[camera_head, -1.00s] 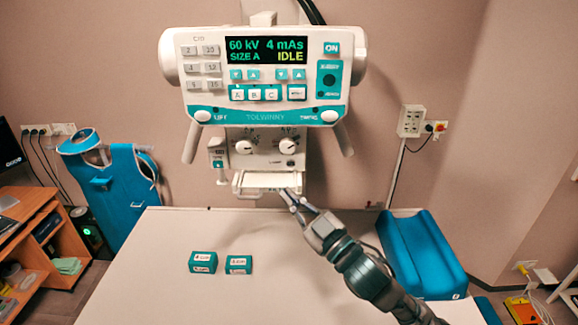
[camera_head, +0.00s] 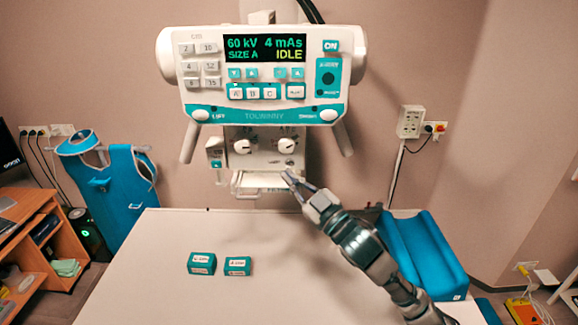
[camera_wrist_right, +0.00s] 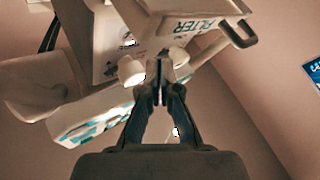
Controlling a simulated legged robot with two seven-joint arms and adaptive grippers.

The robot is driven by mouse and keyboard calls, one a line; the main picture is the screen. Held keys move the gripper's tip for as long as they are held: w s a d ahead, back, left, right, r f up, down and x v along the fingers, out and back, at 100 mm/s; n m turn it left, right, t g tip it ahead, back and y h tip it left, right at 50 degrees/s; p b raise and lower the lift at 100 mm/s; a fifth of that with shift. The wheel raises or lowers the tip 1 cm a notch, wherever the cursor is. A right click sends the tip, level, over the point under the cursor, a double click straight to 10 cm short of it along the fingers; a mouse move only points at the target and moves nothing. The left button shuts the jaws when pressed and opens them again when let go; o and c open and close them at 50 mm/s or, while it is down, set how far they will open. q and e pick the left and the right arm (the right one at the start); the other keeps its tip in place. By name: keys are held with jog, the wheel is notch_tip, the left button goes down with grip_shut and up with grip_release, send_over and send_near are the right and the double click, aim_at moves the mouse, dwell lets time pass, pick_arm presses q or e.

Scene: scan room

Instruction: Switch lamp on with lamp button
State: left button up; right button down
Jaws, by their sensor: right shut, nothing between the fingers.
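The white X-ray head with its control panel (camera_head: 262,75) hangs over the table; its display reads 60 kV, 4 mAs, SIZE A, IDLE. Below it is the collimator box (camera_head: 265,148) with two white knobs and a small mark or button (camera_head: 290,163) under the right knob; its label is too small to read. My right gripper (camera_head: 287,175) is shut and empty, its tips just below that spot at the front of the box; contact cannot be told. In the right wrist view the shut fingers (camera_wrist_right: 160,92) point up between two white knobs. My left gripper is not in view.
A white table (camera_head: 150,270) spans below, with two teal blocks (camera_head: 202,263) and a blue cushion (camera_head: 425,255) at the right. A filter tray (camera_head: 258,181) juts out under the collimator, close to my right gripper. A blue apron (camera_head: 115,190) hangs at the left.

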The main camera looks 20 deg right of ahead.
jog(key=shift+w+d+p, duration=0.15)
jog(key=shift+w+d, duration=0.05)
jog(key=shift+w, duration=0.3)
jog(key=shift+w+d+p, duration=0.15)
jog(key=shift+w, duration=0.3)
jog(key=shift+r, duration=0.1)
dwell(0.7)
jog(key=shift+w+r+p, duration=0.1)
jog(key=shift+w+p, duration=0.15)
jog(key=shift+p, duration=0.2)
jog(key=shift+w+d, duration=0.15)
jog(key=shift+w, duration=0.3)
dwell(0.4)
jog(key=shift+s, duration=0.1)
jog(key=shift+s+a+p, duration=0.2)
jog(key=shift+s+p, duration=0.1)
jog(key=shift+s, duration=0.4)
